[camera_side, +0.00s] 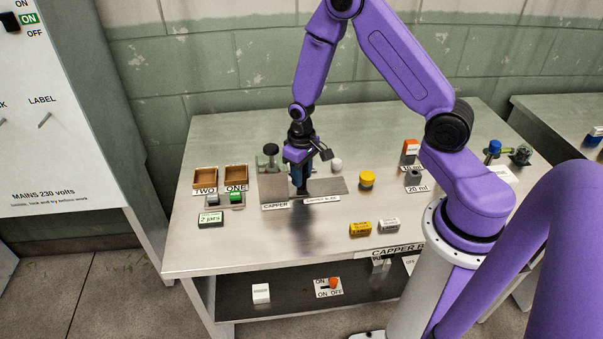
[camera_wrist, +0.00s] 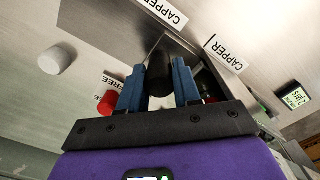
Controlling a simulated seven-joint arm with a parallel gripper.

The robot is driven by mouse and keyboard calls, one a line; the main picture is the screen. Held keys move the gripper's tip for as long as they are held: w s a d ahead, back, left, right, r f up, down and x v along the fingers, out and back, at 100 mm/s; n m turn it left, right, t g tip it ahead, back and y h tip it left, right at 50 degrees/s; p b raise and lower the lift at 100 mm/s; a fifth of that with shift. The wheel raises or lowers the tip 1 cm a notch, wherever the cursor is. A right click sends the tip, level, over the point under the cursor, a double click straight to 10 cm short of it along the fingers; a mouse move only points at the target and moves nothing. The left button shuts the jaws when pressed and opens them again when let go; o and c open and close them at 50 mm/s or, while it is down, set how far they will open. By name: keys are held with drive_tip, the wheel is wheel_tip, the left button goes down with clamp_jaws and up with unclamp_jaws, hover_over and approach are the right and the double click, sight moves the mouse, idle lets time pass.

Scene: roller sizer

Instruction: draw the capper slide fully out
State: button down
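The capper (camera_side: 275,190) is a grey metal fixture on the bench, with a flat plate and a front label. The capper slide's label (camera_side: 322,199) lies in front of the plate's right part. My gripper (camera_side: 301,188) points down at the middle of the capper. In the wrist view, its two blue fingers (camera_wrist: 159,82) stand on either side of a black upright knob (camera_wrist: 158,68), which fills the gap between them. The gripper looks shut on this knob. The fingers hide part of the plate, so how far out the slide stands is unclear.
Wooden boxes labelled TWO (camera_side: 205,180) and ONE (camera_side: 236,178) stand left of the capper, with a small display (camera_side: 210,219) in front. A white round piece (camera_side: 336,165) and a yellow-capped jar (camera_side: 367,179) stand to the right.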

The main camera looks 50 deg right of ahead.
drive_tip(key=s+d, duration=0.8)
drive_tip(key=shift+s+d, duration=0.1)
drive_tip(key=shift+d, duration=0.05)
drive_tip(key=c, duration=1.1)
unclamp_jaws()
drive_tip(key=shift+r, duration=0.55)
wheel_tip(320, 180, up, 16)
drive_tip(key=shift+r, duration=0.15)
